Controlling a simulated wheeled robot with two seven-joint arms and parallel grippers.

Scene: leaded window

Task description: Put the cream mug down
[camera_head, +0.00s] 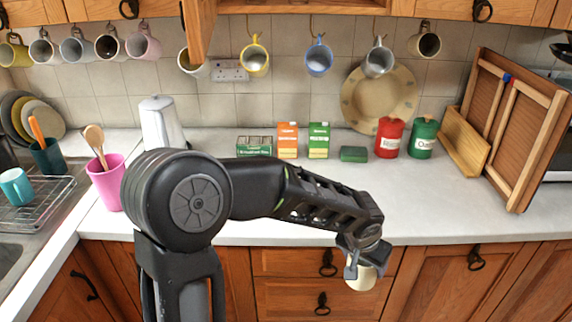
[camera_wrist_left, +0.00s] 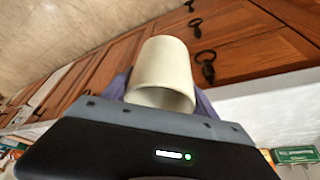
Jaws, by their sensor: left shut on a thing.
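The cream mug (camera_head: 361,277) hangs from my left gripper (camera_head: 362,258), in front of the wooden drawers and just past the counter's front edge in the head view. The gripper is shut on it and hides its upper part. In the left wrist view the cream mug (camera_wrist_left: 166,68) stands out beyond the gripper body, its open rim facing the camera. Its handle is not clearly visible. My right gripper is in neither view.
The white counter (camera_head: 450,205) has free room at its front right. Along its back stand an orange carton (camera_head: 288,140), a green carton (camera_head: 318,141), a red canister (camera_head: 389,138) and a green canister (camera_head: 424,138). A pink cup (camera_head: 107,185) stands left. Mugs hang above.

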